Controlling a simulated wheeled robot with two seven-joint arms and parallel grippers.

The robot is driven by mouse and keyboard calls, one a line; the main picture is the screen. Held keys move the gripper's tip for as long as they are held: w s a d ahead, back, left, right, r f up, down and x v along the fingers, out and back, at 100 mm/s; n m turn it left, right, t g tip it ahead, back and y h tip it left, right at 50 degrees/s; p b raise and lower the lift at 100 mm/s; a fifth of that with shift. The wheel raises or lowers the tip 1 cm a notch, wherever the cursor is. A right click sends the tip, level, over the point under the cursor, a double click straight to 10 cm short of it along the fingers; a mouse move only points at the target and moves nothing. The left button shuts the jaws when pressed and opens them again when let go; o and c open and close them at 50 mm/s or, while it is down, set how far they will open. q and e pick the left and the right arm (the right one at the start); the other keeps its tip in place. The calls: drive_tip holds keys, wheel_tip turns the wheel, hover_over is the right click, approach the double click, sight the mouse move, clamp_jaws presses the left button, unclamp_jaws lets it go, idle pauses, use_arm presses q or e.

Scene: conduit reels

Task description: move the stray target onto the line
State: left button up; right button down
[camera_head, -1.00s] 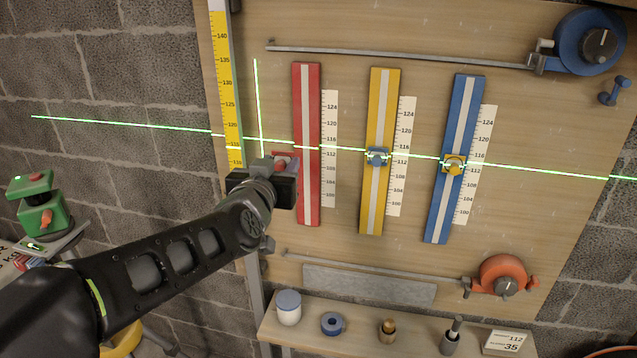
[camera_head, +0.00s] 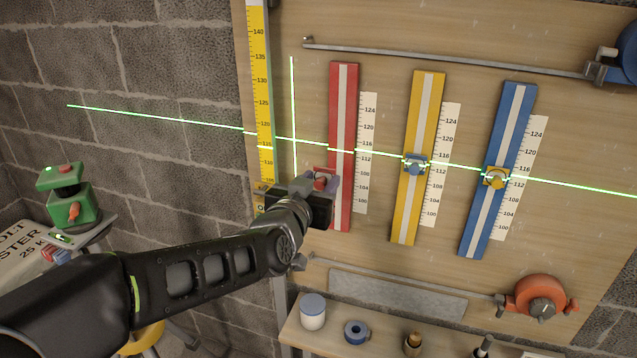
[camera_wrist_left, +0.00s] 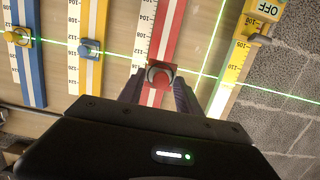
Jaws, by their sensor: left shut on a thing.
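The red target (camera_head: 323,179) sits on the red rail (camera_head: 345,100), at its left edge in the head view. My left gripper (camera_head: 318,184) is shut on it, its wrist hiding part of rail and target. In the left wrist view the red target (camera_wrist_left: 159,75) shows between the two fingers. The green laser line (camera_head: 375,153) passes above the target in the head view; in the wrist view, turned over, it runs close by the target's upper edge. A blue target (camera_head: 415,165) on the yellow rail and a yellow target (camera_head: 495,178) on the blue rail lie on the line.
A yellow ruler (camera_head: 262,90) stands left of the red rail, near a vertical green line. Pale scales flank the rails. Below are an orange reel (camera_head: 540,297) and a shelf with a white jar (camera_head: 312,310) and blue ring (camera_head: 357,332). A green device (camera_head: 66,195) stands at left.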

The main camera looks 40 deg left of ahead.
use_arm(q)
approach(340, 150)
drive_tip(key=w+f, duration=0.1)
drive_tip(key=w, duration=0.2)
drive_tip(key=shift+w+a, duration=0.8)
drive_tip(key=shift+w, duration=0.3)
drive_tip(key=shift+b, duration=0.3)
idle(1.5)
drive_tip(key=shift+w+a, duration=0.15)
drive_tip(key=shift+w, duration=0.3)
idle(0.9)
drive_tip(key=o, duration=1.4)
drive_tip(key=shift+o, duration=0.4)
